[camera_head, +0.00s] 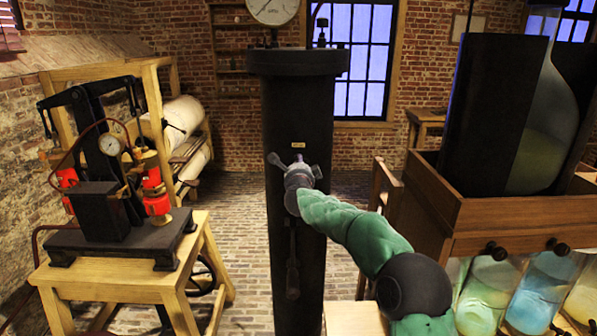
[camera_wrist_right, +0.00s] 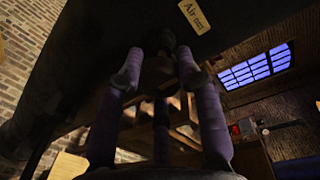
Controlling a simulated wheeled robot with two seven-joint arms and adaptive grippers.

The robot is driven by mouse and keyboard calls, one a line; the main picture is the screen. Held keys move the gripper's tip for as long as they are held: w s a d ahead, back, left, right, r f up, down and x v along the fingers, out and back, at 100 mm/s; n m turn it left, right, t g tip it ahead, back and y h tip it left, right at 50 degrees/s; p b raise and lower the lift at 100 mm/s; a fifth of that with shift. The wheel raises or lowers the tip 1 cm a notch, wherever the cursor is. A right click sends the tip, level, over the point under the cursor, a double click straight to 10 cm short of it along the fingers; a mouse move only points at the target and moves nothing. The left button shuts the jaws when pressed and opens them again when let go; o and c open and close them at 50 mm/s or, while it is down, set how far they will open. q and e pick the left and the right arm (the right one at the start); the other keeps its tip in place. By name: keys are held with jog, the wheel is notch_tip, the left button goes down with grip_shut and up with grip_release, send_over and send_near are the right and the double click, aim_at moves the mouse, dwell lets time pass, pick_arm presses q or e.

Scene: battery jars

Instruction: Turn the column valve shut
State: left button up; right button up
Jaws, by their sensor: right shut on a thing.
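A tall dark column (camera_head: 291,105) stands in the middle of the head view, with a small pale label (camera_head: 298,145) on its front. The column valve sits below the label, mostly hidden behind my right gripper (camera_head: 293,170). The valve's exact angle is too dark to tell. My left gripper is out of view.
A dark lever (camera_head: 292,265) hangs low on the column's front. A gauge (camera_head: 273,10) tops the column. A pump on a wooden table (camera_head: 120,275) stands left. A wooden crate (camera_head: 520,215) with jars stands close on the right. Brick floor shows beside the column.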

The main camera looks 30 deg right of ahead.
dwell(0.3)
jog(key=o, duration=1.2)
jog(key=shift+c, duration=0.2)
jog(key=shift+s, duration=0.1)
jog(key=v, duration=1.1)
jog(key=shift+s+a, duration=0.15)
jog(key=shift+s, duration=0.2)
